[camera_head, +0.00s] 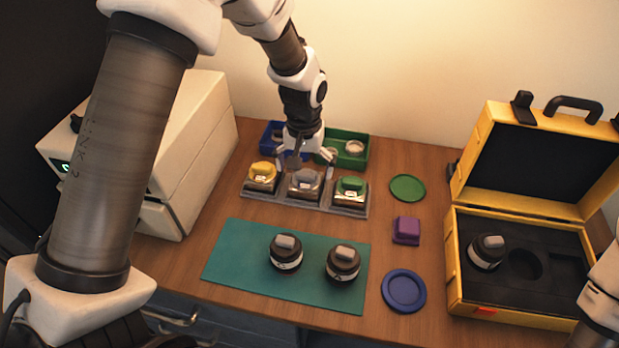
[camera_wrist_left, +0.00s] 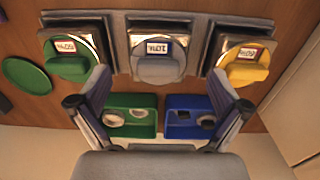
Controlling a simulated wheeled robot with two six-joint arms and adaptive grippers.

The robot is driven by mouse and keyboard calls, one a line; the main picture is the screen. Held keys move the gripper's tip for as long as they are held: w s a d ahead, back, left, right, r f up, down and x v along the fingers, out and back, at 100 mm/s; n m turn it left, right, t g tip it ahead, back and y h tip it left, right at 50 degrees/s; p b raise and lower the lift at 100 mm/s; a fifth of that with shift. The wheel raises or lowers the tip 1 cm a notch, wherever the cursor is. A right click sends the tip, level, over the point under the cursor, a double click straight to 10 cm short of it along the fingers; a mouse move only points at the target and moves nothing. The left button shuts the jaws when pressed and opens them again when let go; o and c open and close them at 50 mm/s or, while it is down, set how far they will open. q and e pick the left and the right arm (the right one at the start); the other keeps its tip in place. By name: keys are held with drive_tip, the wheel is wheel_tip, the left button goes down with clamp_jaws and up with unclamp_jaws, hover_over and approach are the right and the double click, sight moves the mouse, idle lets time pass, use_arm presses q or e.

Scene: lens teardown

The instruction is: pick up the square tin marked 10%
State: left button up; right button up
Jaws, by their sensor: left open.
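The square tin marked 10% (camera_head: 305,184) has a grey knobbed lid. It sits in the middle of the grey rack (camera_head: 340,211), between a yellow-lidded tin (camera_head: 262,175) and a green-lidded tin (camera_head: 350,189). In the left wrist view the grey-lidded tin (camera_wrist_left: 155,68) shows its label at the top centre, ahead of my fingers. My left gripper (camera_head: 306,158) is open and empty just behind and above this tin; its spread fingers also show in the wrist view (camera_wrist_left: 160,95). It partly covers the tin's back edge in the head view. My right gripper is out of view.
A blue bin (camera_head: 270,136) and a green bin (camera_head: 362,150) stand behind the rack. A teal mat (camera_head: 235,262) with two dark lens-like cylinders lies in front. A purple block (camera_head: 406,231) and a yellow case (camera_head: 452,265) are right. A cream machine (camera_head: 205,125) stands left.

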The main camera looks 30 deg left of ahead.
sight(306, 186)
use_arm(q)
wheel_tip(306, 186, down, 4)
drive_tip(key=shift+d+f+p, duration=0.1)
drive_tip(key=shift+f+p, duration=0.15)
drive_tip(key=shift+p, duration=0.15)
drive_tip(key=shift+w+f, duration=0.2)
drive_tip(key=shift+f, duration=0.15)
drive_tip(key=shift+s+r, duration=0.15)
drive_tip(key=shift+c, duration=0.4)
drive_tip(key=shift+s, duration=0.1)
drive_tip(key=c, duration=1.1)
drive_tip(key=shift+r, duration=0.1)
